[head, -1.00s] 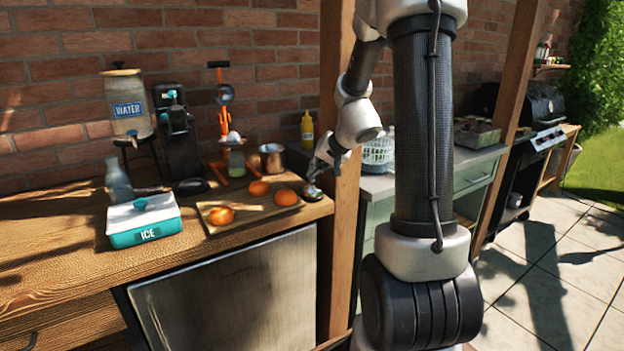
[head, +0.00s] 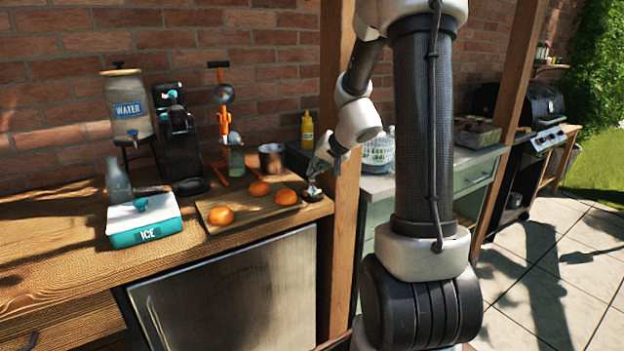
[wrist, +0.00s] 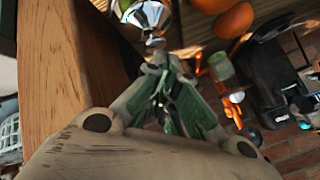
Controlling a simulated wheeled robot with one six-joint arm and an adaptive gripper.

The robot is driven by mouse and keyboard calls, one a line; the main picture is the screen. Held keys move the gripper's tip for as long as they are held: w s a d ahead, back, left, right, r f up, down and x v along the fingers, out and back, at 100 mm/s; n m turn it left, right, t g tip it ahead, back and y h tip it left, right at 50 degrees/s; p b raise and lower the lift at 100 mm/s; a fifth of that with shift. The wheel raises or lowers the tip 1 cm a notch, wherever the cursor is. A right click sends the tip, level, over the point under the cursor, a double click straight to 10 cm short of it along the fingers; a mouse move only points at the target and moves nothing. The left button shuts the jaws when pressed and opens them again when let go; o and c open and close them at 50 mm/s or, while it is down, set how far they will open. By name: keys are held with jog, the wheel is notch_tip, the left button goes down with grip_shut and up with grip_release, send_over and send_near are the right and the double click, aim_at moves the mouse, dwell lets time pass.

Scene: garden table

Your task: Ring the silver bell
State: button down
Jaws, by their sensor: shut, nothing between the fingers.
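The silver bell (head: 312,191) sits at the right end of the wooden counter, beside the cutting board. It is small and partly hidden by my gripper in the head view. In the wrist view the shiny bell (wrist: 148,13) is at the top edge, cut off by the frame, with its small knob toward my fingertips. My gripper (head: 315,177) is right above the bell, pointing down at it. In the wrist view my gripper (wrist: 158,62) is shut and empty, its tips close to the knob. I cannot tell whether they touch.
A wooden post (head: 343,240) stands close to the right of my gripper. Several oranges lie on and by the cutting board (head: 215,222). A metal pot (head: 271,158), a yellow bottle (head: 307,131) and an orange juicer (head: 223,120) stand behind. The teal ice box (head: 145,228) is farther left.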

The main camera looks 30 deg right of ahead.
jog(key=shift+r, duration=0.3)
jog(key=shift+r, duration=0.1)
notch_tip(320, 180, up, 6)
jog(key=shift+f, duration=0.1)
dwell(0.5)
dwell(0.6)
jog(key=s+a+f+n+g+y, duration=0.1)
jog(key=s+a+g, duration=0.2)
jog(key=s, duration=0.5)
jog(key=s+a+f+n+g, duration=0.1)
jog(key=s+a+g, duration=0.1)
jog(key=s, duration=0.6)
jog(key=s+a+r+n+h, duration=0.1)
jog(key=s+r+n, duration=0.1)
jog(key=s, duration=0.5)
jog(key=s+a+r+n+h, duration=0.1)
jog(key=s+a+r+n, duration=0.1)
jog(key=s, duration=0.6)
jog(key=shift+r+n, duration=0.7)
jog(key=shift+r, duration=0.05)
